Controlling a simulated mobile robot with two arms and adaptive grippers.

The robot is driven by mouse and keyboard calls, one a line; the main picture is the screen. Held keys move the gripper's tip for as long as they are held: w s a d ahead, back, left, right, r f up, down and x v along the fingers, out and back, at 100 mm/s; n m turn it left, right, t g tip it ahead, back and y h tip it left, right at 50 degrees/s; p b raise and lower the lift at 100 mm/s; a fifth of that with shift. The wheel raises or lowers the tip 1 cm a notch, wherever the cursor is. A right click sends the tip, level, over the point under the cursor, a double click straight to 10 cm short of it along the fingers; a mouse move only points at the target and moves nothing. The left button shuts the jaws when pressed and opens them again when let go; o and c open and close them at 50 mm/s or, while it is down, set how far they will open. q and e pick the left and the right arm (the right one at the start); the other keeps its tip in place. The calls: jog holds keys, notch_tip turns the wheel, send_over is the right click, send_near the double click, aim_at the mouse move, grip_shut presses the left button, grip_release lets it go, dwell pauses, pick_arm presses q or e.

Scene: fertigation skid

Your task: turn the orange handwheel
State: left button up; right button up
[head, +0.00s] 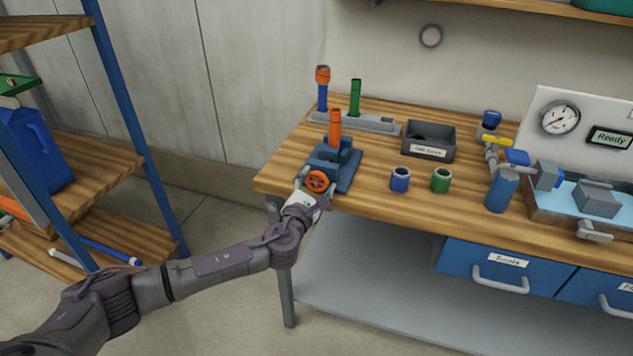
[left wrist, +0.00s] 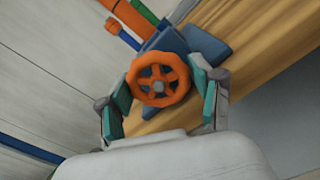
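The orange handwheel (head: 317,181) is on the front of a blue vise-like fixture (head: 346,172) near the table's left front corner. In the left wrist view the handwheel (left wrist: 158,80) is face-on, with spokes and a grey hub. My left gripper (head: 315,187) reaches it from the front. Its teal-padded fingers (left wrist: 165,88) stand open on either side of the rim. The left pad is close to the rim or touching it; a small gap shows at the right. An orange tube (head: 335,127) stands upright in the fixture. My right gripper is not in view.
Behind the fixture, a grey rack (head: 378,123) holds upright tubes. A wooden shelf (head: 90,165) with blue posts is at the left.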

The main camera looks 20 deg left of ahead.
pick_arm(q)
jog(key=shift+a+r, duration=0.1)
jog(key=c, duration=0.3)
jog(key=shift+c, duration=0.2)
